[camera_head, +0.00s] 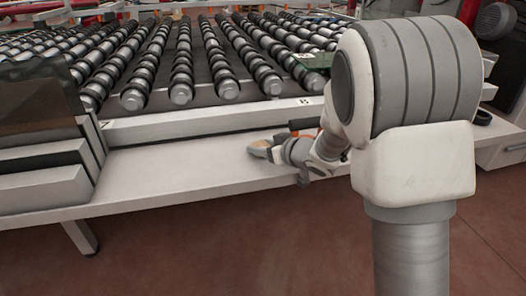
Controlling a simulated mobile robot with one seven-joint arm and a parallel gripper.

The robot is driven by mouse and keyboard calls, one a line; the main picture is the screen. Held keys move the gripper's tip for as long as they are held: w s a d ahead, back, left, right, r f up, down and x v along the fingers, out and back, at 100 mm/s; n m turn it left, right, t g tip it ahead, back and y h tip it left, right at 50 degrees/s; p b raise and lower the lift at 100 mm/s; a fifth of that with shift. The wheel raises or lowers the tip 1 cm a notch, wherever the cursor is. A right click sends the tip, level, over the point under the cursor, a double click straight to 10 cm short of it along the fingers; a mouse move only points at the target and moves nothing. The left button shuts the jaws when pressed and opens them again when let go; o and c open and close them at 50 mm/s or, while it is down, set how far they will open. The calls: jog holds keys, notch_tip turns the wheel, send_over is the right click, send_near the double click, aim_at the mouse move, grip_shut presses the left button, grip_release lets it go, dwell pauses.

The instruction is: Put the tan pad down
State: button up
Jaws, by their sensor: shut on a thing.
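My gripper (277,146) is at the front of the white machine ledge (200,167), in the middle of the picture. It is small in view and partly hidden by my own wrist and forearm. The tan pad (261,149) shows as a small light-brown piece at the tip of my gripper, which is shut on it. The pad is over or on the ledge; I cannot tell whether it touches the surface.
Black-ringed conveyor rollers (181,75) fill the back behind a white rail (200,127). Stepped grey-white blocks (42,175) and a dark panel stand at the left. A green item (311,65) lies on the rollers. The ledge left of my gripper is clear.

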jog(key=o, duration=1.3)
jog(key=shift+f, duration=0.1)
